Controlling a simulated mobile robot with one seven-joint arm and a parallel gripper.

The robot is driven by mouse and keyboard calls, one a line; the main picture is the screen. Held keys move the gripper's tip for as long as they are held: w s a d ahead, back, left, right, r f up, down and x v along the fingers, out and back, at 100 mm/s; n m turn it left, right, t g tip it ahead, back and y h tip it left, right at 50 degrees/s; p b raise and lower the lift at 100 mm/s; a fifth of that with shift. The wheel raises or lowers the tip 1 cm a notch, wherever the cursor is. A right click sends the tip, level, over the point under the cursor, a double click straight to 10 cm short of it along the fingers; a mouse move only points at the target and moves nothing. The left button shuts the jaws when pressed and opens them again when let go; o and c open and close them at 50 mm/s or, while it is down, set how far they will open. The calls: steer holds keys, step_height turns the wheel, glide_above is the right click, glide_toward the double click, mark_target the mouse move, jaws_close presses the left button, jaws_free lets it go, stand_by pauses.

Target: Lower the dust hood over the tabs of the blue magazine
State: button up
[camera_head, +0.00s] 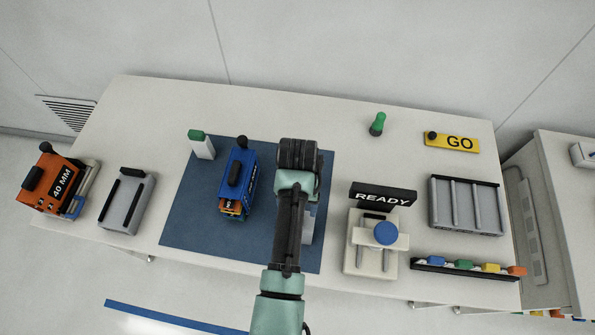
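The blue magazine (249,183) stands on the dark blue mat (190,225), left of my arm. It has a black handle on top and a black knob at its far end. Its near end shows an orange part with a small label and some teal below; I cannot make out separate tabs. My gripper (298,155) is over the mat's right part, just right of the magazine and apart from it in the picture. My wrist hides its fingers. A pale grey piece (310,225) shows partly behind my arm; I cannot tell whether it is the dust hood.
An orange magazine (45,190) marked 40 MM and a grey tray (128,205) stand left. A white block with green top (203,148) is at the mat's far-left corner. Right are a READY sign (383,195), a blue-knobbed fixture (372,262), a slotted rack (467,207) and a GO plate (452,142).

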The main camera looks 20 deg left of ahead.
step_height(320, 180, down, 9)
steer(key=b, duration=0.8)
steer(key=shift+r, duration=0.1)
jaws_close()
steer(key=shift+r, duration=0.1)
step_height(320, 180, up, 8)
steer(key=p, duration=0.8)
step_height(320, 180, up, 8)
stand_by(0.9)
steer(key=shift+s, duration=0.1)
